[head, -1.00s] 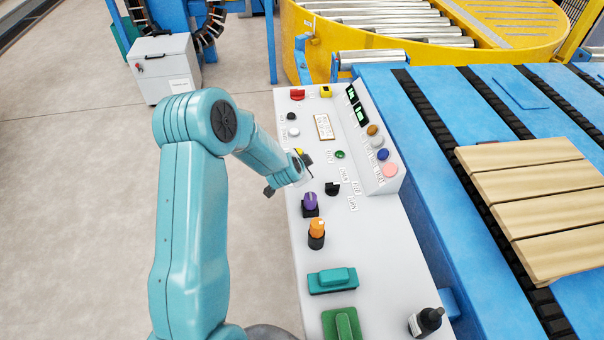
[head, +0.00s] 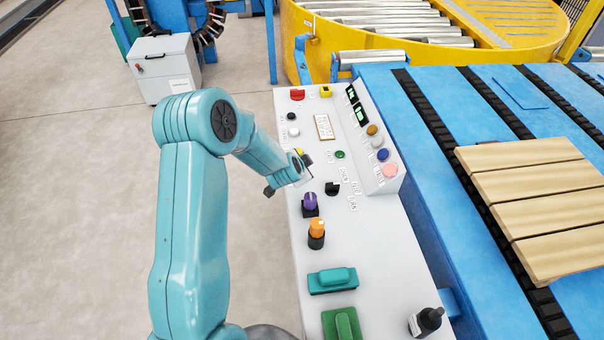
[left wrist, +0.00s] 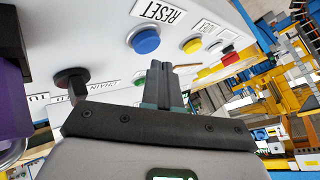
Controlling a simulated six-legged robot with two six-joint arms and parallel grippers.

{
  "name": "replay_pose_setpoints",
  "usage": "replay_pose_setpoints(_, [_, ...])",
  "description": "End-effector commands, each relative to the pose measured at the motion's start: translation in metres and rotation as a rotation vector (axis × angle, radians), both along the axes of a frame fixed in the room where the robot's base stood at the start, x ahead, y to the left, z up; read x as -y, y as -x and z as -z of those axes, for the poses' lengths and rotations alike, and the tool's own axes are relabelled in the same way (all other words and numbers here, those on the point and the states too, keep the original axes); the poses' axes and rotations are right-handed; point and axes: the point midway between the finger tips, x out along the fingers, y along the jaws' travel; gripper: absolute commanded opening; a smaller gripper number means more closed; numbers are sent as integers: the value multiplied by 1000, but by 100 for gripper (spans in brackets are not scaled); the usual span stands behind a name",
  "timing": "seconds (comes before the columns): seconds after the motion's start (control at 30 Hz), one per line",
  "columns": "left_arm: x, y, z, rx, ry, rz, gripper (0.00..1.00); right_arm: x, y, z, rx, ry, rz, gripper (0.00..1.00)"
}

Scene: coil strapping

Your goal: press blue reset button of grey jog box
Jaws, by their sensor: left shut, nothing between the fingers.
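The grey jog box (head: 380,235) is a long light grey console beside the blue conveyor. In the left wrist view the blue reset button (left wrist: 145,40) sits below a RESET label (left wrist: 158,12), with a yellow button (left wrist: 192,45) to its right. In the head view my left wrist seems to hide this blue button. My left gripper (left wrist: 161,66) is shut and empty, its fingertips just below the blue button in the wrist picture; I cannot tell whether they touch anything. In the head view my left gripper (head: 290,172) is over the box's left edge. My right gripper is not seen.
Another blue button (head: 383,154) is on the raised right panel, above a pink one (head: 390,171). A black knob (head: 332,188), a purple knob (head: 310,200), an orange knob (head: 317,228) and a green button (head: 340,155) stand nearby.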

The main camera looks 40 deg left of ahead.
Motion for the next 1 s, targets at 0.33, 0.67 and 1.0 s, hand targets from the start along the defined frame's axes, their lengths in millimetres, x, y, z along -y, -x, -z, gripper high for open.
replay_pose_setpoints(0.33, [0,0,7,-1,1,0,0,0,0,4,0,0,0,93])
replay_pose_setpoints(0.67, [0,0,8,0,0,0,0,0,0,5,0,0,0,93])
replay_pose_setpoints(1.0, [0,0,11,0,0,0,0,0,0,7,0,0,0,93])
